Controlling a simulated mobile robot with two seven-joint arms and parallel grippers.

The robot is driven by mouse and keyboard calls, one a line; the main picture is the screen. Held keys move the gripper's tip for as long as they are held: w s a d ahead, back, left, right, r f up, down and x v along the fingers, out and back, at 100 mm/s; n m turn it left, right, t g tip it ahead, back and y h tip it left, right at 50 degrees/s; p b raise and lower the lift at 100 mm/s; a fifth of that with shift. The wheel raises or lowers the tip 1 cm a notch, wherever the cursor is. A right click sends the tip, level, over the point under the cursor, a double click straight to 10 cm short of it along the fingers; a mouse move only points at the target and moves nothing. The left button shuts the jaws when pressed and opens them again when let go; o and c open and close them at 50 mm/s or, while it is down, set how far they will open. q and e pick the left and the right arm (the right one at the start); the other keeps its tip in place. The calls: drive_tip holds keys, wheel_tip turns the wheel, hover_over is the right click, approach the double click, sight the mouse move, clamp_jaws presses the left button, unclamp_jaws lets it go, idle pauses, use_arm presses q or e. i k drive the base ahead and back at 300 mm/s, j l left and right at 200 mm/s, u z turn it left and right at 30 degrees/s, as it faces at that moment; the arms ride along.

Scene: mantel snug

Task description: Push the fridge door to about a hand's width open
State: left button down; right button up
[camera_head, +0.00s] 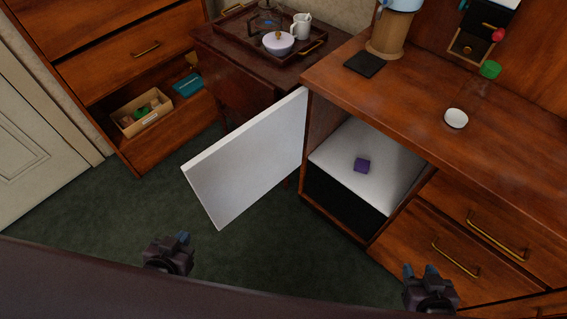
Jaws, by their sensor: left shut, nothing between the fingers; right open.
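The fridge door (250,160) is a white panel that stands wide open, swung out to the left from the wooden cabinet. The fridge's white surface (395,160) shows inside the cabinet opening, with a dark face (340,203) below it. A small purple block (361,165) rests on the white surface. My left gripper (183,239) is shut and empty, below and left of the door's lower corner, apart from it in the picture. My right gripper (420,271) is open and empty, in front of the drawers right of the opening.
A dark edge (100,280) crosses the bottom of the view. Green carpet (130,215) is clear around the door. Behind the door, a side table (225,55) holds a tray with a teapot. Drawers with brass handles (455,258) stand at right. A small white dish (456,118) sits on the counter.

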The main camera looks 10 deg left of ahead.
sight(232, 175)
drive_tip(key=j+z, duration=0.15)
drive_tip(key=z, duration=1.25)
drive_tip(key=k+j+z, duration=0.25)
drive_tip(key=k+j, duration=0.3)
drive_tip(key=j, duration=0.15)
drive_tip(key=k+j, duration=0.85)
drive_tip(key=j, duration=0.15)
drive_tip(key=k+j, duration=0.85)
drive_tip(key=j, duration=0.15)
drive_tip(key=i+j+z, duration=0.25)
drive_tip(key=i+j, duration=0.3)
drive_tip(key=i+j+z, duration=0.2)
drive_tip(key=i+j, duration=0.3)
drive_tip(key=j, duration=0.15)
